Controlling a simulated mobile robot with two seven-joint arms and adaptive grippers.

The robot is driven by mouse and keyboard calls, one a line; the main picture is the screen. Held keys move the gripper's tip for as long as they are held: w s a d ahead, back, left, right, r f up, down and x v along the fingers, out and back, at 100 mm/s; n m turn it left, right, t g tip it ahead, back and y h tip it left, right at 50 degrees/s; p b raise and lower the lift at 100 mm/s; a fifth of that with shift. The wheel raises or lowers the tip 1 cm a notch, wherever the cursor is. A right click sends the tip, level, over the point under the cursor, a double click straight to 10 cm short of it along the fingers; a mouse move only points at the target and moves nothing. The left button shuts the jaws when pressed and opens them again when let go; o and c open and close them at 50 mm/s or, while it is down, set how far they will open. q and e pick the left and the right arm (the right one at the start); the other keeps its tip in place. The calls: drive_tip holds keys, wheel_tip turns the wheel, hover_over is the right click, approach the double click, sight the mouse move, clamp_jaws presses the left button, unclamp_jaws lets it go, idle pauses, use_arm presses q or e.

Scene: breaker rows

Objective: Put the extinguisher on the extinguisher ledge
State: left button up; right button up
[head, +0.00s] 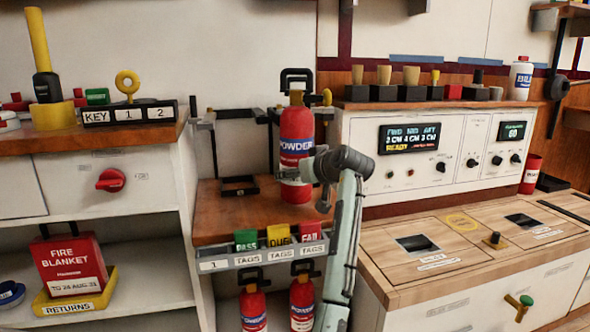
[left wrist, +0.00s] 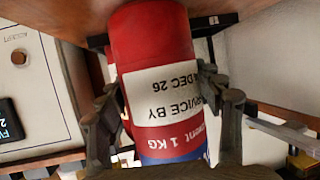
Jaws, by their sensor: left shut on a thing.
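A red extinguisher (head: 296,135) with a black handle, a blue band and a "POWDER" label is upright at the right side of a wooden ledge (head: 215,217). My left gripper (head: 308,170) is shut on its lower body from the right. The left wrist view shows the extinguisher (left wrist: 155,50) between the two fingers (left wrist: 165,105), its label upside down. I cannot tell whether its base touches the ledge. A black square frame (head: 238,187) lies on the ledge to its left. My right gripper is not in view.
Two more extinguishers (head: 253,310) (head: 302,304) stand below the ledge. Green, yellow and red tag pockets (head: 279,236) line its front. A control panel (head: 440,155) stands close on the right, a shelf unit (head: 100,187) on the left. The ledge's left part is free.

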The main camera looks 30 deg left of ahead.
use_arm(q)
drive_tip(key=shift+f, duration=0.8)
drive_tip(key=o, duration=1.4)
drive_tip(key=shift+f, duration=0.5)
drive_tip(key=o, duration=0.5)
drive_tip(key=shift+c, duration=0.2)
drive_tip(key=shift+r, duration=0.1)
drive_tip(key=shift+r, duration=0.1)
